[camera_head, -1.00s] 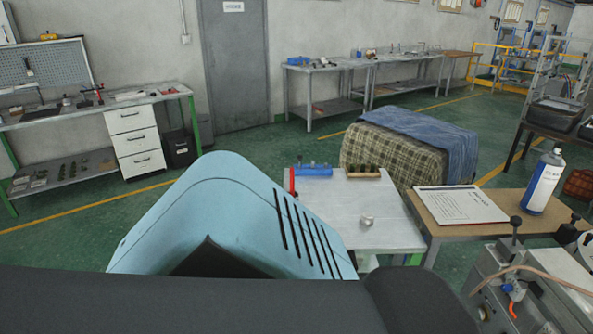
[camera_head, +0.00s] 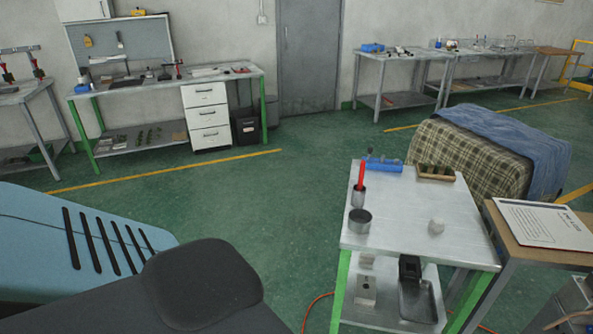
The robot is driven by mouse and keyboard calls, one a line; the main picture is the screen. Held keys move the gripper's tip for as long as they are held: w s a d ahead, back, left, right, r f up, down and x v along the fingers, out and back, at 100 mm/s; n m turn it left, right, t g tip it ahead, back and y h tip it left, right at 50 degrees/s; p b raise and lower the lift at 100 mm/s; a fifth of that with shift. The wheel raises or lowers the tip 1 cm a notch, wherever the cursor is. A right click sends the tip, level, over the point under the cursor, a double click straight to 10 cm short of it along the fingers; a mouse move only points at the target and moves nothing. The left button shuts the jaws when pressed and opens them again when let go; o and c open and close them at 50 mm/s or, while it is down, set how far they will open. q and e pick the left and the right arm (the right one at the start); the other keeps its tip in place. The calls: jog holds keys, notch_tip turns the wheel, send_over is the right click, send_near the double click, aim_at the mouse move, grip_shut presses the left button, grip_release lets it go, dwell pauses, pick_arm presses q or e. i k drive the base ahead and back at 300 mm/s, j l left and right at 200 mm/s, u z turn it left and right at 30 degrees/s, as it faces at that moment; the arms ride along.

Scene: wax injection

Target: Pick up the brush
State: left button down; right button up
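A slim red-handled tool (camera_head: 361,176) stands upright in a small metal cup (camera_head: 358,198) at the left edge of a metal-topped cart with green legs (camera_head: 400,225). It may be the brush, but its lower end is hidden in the cup, so I cannot tell. Neither my left nor my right gripper is in view, so I cannot see whether either is open or holding anything.
A side table with a paper (camera_head: 545,224) stands at right. Green floor (camera_head: 250,210) is clear left of the cart.

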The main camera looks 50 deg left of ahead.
aim_at(361, 172)
jog(key=u, duration=1.1)
jog(key=z, duration=1.35)
jog(key=u, duration=1.35)
